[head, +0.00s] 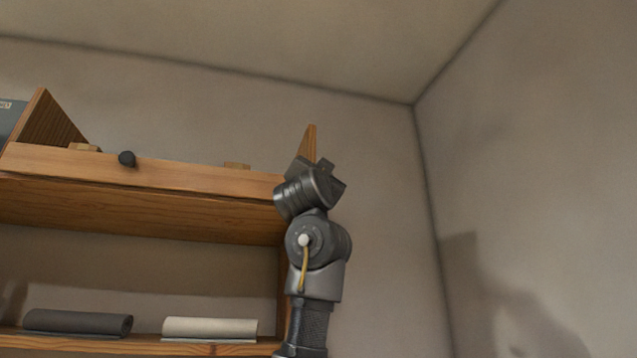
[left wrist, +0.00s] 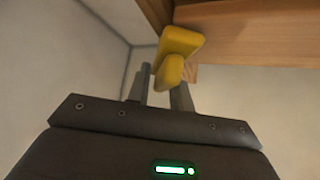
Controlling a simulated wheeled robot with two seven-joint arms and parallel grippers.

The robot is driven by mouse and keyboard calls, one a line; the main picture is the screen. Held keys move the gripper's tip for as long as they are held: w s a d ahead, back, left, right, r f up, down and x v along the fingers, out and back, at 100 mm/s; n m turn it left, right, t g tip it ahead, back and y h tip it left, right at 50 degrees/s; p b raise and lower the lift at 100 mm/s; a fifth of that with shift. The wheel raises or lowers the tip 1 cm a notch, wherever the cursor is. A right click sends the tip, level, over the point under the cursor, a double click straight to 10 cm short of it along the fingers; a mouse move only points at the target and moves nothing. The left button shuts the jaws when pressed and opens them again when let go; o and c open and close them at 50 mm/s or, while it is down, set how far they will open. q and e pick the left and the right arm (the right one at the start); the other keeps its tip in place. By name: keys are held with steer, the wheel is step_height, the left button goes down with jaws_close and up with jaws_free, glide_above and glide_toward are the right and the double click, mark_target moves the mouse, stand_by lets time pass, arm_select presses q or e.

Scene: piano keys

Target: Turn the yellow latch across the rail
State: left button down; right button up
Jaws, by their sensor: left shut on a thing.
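The yellow latch (left wrist: 180,41) shows in the left wrist view, at the end of a wooden beam of the shelf. Its rounded lower part (left wrist: 170,73) sits between the two grey fingers of my left gripper (left wrist: 163,84), which is shut on it. The latch sits tilted in that picture. In the head view the latch cannot be made out. One arm of mine stands in front of the shelf's right end there, and its fingers are hidden. My right gripper cannot be made out in either view.
A dark rolled cloth (head: 78,322) and a cream rolled cloth (head: 210,327) lie on the lower board. The space to the right, up to the wall, is clear.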

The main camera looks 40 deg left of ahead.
arm_select(q)
steer(key=m+h, duration=0.4)
steer(key=shift+w+f+m, duration=0.15)
steer(key=shift+f+m, duration=0.05)
steer(key=shift+m, duration=0.1)
steer(key=m+h, duration=0.2)
steer(key=m, duration=0.1)
steer(key=shift+w+d+f+g+h, duration=0.2)
steer(key=shift+g+h, duration=0.1)
steer(key=shift+g, duration=0.1)
steer(key=shift+w+d+f+m+g+h+p, duration=0.1)
steer(key=shift+f+m+g+h+p, duration=0.15)
steer(key=shift+m+g+h, duration=0.55)
steer(key=shift+f+m+g+h+p, duration=0.1)
steer(key=shift+f+m+g+p, duration=0.25)
steer(key=shift+m, duration=0.85)
steer(key=shift+w+d+f+m+g+h+p, duration=0.1)
steer(key=shift+m+g+h+p, duration=0.25)
steer(key=shift+m+g, duration=0.55)
steer(key=c, duration=1.5)
jaws_free()
steer(key=shift+o, duration=0.2)
